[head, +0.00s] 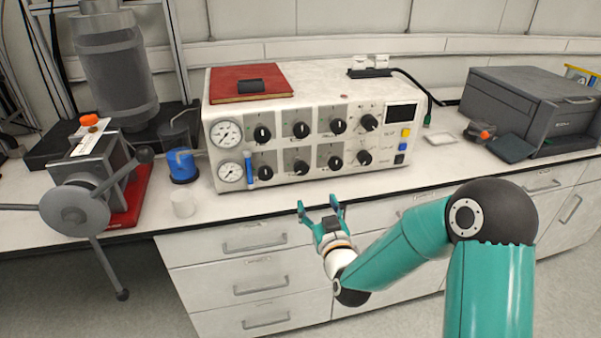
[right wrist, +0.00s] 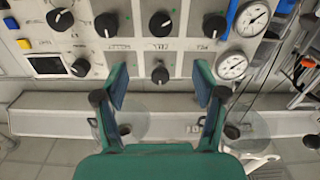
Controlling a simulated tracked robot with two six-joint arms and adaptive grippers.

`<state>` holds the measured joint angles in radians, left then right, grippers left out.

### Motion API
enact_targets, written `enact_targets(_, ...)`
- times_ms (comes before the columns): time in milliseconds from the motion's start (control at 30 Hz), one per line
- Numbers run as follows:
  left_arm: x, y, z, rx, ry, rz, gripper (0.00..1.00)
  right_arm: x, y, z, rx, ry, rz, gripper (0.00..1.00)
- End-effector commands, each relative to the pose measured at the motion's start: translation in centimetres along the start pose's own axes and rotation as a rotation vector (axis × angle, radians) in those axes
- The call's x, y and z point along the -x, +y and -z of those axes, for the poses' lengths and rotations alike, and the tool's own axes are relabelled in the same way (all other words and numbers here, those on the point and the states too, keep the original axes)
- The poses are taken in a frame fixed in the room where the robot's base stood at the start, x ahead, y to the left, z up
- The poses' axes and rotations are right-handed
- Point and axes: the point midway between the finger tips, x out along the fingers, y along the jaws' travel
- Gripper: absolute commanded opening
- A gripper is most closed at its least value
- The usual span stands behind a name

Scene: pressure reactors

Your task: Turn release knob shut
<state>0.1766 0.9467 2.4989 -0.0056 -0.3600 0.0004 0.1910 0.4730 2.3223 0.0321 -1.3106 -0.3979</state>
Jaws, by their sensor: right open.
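The white control unit (head: 310,95) on the bench carries two rows of black knobs, and its labels are too small to read. I cannot tell which knob is the release knob. My right gripper (head: 321,207) is open and empty, in front of and below the panel's lower row. In the right wrist view the panel appears upside down. The fingers may hide other knobs. My left gripper is not in view.
Two gauges (head: 230,152) and a blue tube (head: 248,169) sit at the panel's left. A red book (head: 249,84) lies on top. A reactor with a handwheel (head: 75,212) stands at left, a dark grey box (head: 520,110) at right. Drawers (head: 255,285) are below.

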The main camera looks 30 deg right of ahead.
Motion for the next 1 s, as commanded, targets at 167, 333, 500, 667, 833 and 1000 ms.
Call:
enact_targets(167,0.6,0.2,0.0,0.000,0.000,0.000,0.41,-1.8,0.0,0.0,-0.001,-0.002,0.000,0.70)
enact_targets(333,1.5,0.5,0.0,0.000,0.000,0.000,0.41,-4.9,-0.1,0.1,-0.001,-0.003,0.001,0.70)
enact_targets(500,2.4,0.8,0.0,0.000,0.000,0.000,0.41,-8.4,-0.1,0.0,-0.001,-0.003,0.001,0.70)
enact_targets(667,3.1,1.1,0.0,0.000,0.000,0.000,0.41,-11.5,-0.1,-0.1,-0.001,-0.004,0.002,0.70)
enact_targets(833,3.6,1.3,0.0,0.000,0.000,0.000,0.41,-14.2,-0.1,-0.2,-0.002,-0.005,0.002,0.70)
enact_targets(1000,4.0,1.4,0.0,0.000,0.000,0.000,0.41,-15.8,-0.1,-0.3,-0.002,-0.005,0.002,0.70)
